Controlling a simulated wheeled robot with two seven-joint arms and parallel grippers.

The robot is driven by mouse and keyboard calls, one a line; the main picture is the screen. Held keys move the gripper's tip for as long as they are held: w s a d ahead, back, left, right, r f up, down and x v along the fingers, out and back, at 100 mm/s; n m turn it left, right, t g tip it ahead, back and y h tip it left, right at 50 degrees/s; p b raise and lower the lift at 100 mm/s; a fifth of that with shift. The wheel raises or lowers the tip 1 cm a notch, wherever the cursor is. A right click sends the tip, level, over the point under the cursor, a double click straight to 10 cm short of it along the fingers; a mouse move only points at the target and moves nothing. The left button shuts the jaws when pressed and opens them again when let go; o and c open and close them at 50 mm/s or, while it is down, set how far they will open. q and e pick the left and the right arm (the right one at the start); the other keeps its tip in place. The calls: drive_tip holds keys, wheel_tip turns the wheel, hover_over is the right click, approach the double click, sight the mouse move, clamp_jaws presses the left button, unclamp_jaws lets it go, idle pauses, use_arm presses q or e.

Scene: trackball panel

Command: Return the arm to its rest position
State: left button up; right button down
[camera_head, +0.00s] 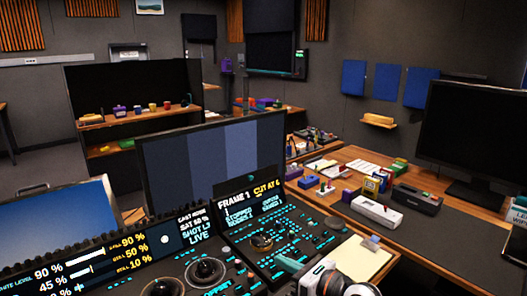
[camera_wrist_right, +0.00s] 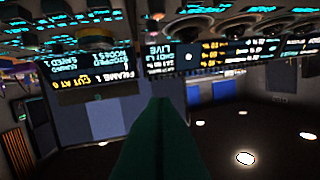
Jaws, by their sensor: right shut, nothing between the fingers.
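My right gripper (camera_head: 284,262) is at the lower middle of the head view, over the right part of the trackball panel (camera_head: 233,238). Its teal fingers are shut and empty, and my white and black wrist is behind them at the bottom edge. In the right wrist view the dark green fingers (camera_wrist_right: 155,128) stand together in the middle, with the panel upside down above them. A trackball (camera_head: 262,241) shows just left of and beyond the fingertips. More trackballs (camera_head: 205,270) are farther left. I cannot tell whether the fingers touch the panel. My left gripper is not in view.
A monitor with blue-grey bars (camera_head: 215,158) stands behind the panel. A small lit screen (camera_head: 250,199) rises from it. Right of my gripper is a pale pad (camera_head: 362,258). The wooden desk (camera_head: 345,154) holds a white device (camera_head: 376,210) and small boxes. A black monitor (camera_head: 475,135) is far right.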

drive_tip(key=s+d+r+m+t+h, duration=0.3)
drive_tip(key=m+t, duration=0.2)
drive_tip(key=m, duration=0.5)
drive_tip(key=s+d+r+m+t+h, duration=0.25)
drive_tip(key=d+m+t, duration=0.2)
drive_tip(key=m, duration=0.55)
drive_tip(key=s+d+f+m+g+h, duration=0.6)
drive_tip(key=s+d+f+m+h, duration=0.35)
drive_tip(key=m, duration=0.65)
drive_tip(key=s+a+f+m+g+y, duration=0.1)
drive_tip(key=s+f+m+g, duration=0.2)
drive_tip(key=s+f+g, duration=0.55)
drive_tip(key=s+a+f+m+g+y, duration=0.25)
drive_tip(key=s+f, duration=0.25)
drive_tip(key=s, duration=0.6)
wheel_tip(320, 180, down, 22)
drive_tip(key=g+p, duration=0.2)
drive_tip(key=s+d+f+p, duration=0.1)
drive_tip(key=s+d+f, duration=0.1)
drive_tip(key=s+f, duration=0.5)
drive_tip(key=s+d+f, duration=0.2)
drive_tip(key=s+f, duration=0.6)
drive_tip(key=s, duration=0.2)
drive_tip(key=shift+s+f+g+h+p, duration=0.3)
drive_tip(key=shift+g+h+p, duration=0.05)
drive_tip(key=shift+h, duration=0.1)
